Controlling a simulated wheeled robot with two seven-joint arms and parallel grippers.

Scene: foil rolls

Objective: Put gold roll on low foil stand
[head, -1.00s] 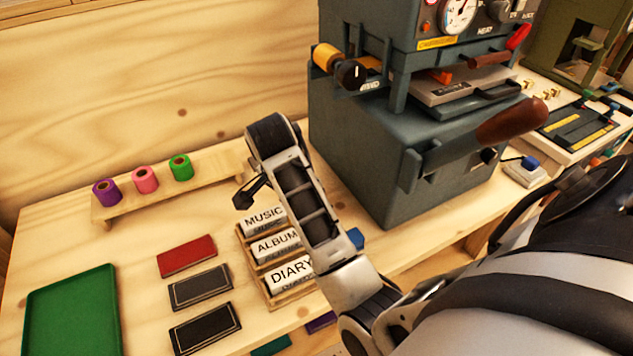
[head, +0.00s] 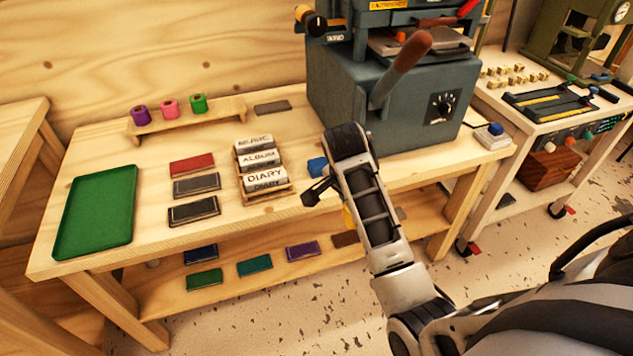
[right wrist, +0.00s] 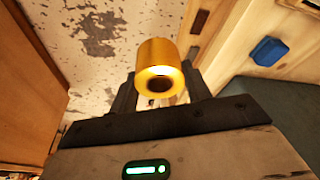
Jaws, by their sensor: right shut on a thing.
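The gold roll (right wrist: 158,62) is a short shiny cylinder with a dark core. My right gripper (right wrist: 160,82) is shut on it in the right wrist view, with a finger on each side. In the head view only a sliver of the gold roll (head: 347,217) shows beside my right wrist, in front of the table's front edge; the fingers are hidden. The low foil stand (head: 228,112) is a pale wooden shelf at the back left of the table. Purple (head: 141,116), pink (head: 170,107) and green (head: 199,103) rolls stand on its left part; its right part is bare. My left gripper is not in view.
A blue-grey press (head: 345,90) stands right of the stand. Labelled white blocks sit in a wooden holder (head: 268,194) mid-table. Red (head: 192,164) and dark plates and a green tray (head: 98,205) lie left of it. A blue block (head: 317,167) lies near the front edge.

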